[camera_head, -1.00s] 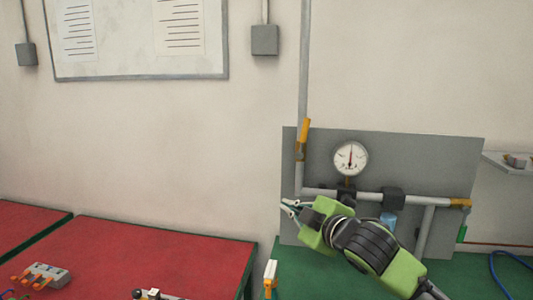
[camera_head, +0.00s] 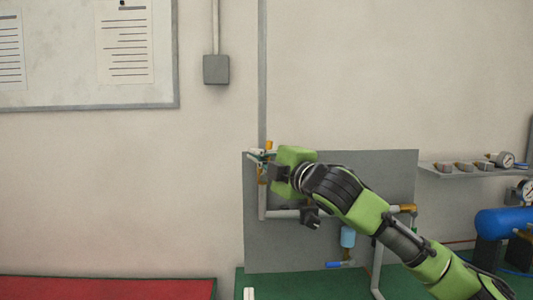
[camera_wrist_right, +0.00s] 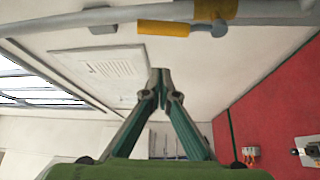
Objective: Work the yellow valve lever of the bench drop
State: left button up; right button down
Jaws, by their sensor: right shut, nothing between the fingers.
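The yellow valve lever (camera_head: 269,145) is on the vertical grey pipe at the left of the grey panel. In the head view only its upper tip and a little yellow below show; my right gripper (camera_head: 254,156) covers the rest. In the right wrist view the lever (camera_wrist_right: 163,28) lies along the pipe, near a yellow valve body (camera_wrist_right: 215,9). My right gripper's fingers (camera_wrist_right: 160,76) are closed together and empty, with the lever above them in that picture. They appear close to the lever; I cannot tell whether they touch it. My left gripper is not in view.
The grey panel (camera_head: 330,165) stands on a green bench (camera_head: 300,286) and carries pipes and a light-blue cup (camera_head: 348,236). My right arm hides much of it. A shelf (camera_head: 450,171) with small parts and a blue tank (camera_head: 500,222) are at the right.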

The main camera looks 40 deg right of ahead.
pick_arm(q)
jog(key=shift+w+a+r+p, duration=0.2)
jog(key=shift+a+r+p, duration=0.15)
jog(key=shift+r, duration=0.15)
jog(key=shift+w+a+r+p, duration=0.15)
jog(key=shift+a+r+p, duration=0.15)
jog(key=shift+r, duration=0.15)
pick_arm(e)
jog(key=shift+w+d+f, duration=0.1)
jog(key=shift+w+d, duration=0.45)
jog(key=shift+d, duration=0.4)
jog(key=shift+w+d+f, duration=0.1)
jog(key=shift+w+d, duration=0.45)
jog(key=shift+d, duration=0.35)
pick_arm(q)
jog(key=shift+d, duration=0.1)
